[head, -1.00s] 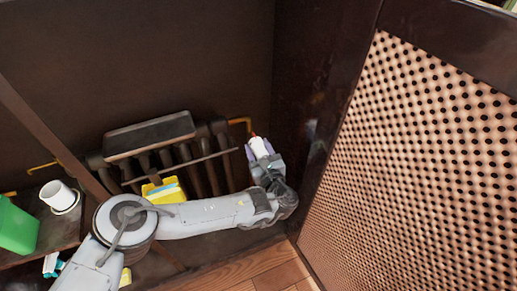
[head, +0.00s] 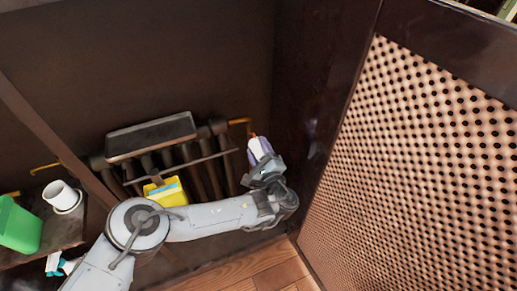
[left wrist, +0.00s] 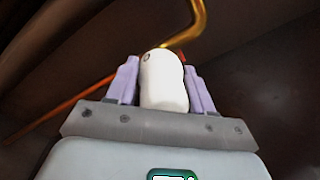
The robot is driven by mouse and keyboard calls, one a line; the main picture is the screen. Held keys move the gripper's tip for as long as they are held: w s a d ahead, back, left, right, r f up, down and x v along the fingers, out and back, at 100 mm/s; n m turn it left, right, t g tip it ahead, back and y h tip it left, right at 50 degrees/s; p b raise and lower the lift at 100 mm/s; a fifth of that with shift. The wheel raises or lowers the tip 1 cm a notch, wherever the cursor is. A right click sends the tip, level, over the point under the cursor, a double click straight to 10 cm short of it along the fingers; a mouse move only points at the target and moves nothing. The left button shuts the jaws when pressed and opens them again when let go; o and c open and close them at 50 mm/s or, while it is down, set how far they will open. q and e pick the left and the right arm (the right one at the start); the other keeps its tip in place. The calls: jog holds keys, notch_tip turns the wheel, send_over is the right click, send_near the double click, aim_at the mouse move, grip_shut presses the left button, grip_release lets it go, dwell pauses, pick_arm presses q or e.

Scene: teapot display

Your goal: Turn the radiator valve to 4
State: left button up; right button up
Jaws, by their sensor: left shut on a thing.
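The white radiator valve knob (left wrist: 163,80) sits between the two lilac fingers of my left gripper (left wrist: 162,82) in the left wrist view. The fingers are shut on it from both sides. In the head view my left gripper (head: 260,150) is at the right end of the dark radiator (head: 165,150), rolled so that its fingers mostly cover the knob. A small orange-red piece shows just beyond the fingertips. I cannot read any number on the knob. My right gripper is not in view.
A brass pipe (left wrist: 188,25) runs behind the knob. A yellow container (head: 168,192) hangs at the radiator's front. A perforated panel (head: 430,160) stands close on the right. A white cup (head: 60,194) and a green container (head: 18,228) are on the left shelf.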

pick_arm(q)
jog(key=n, duration=0.6)
jog(key=n+y+p, duration=0.1)
jog(key=n, duration=0.3)
jog(key=shift+d+n, duration=0.1)
jog(key=shift+n, duration=0.3)
jog(key=n+p, duration=0.1)
jog(key=n, duration=0.5)
jog(key=shift+n+g+y+p, duration=0.3)
jog(key=shift+n+p, duration=0.05)
jog(key=shift+n, duration=0.05)
jog(key=n, duration=0.4)
jog(key=shift+w+n, duration=0.1)
jog(key=shift+n, duration=0.2)
jog(key=o, duration=1)
jog(key=shift+o, duration=0.2)
jog(key=shift+d, duration=0.15)
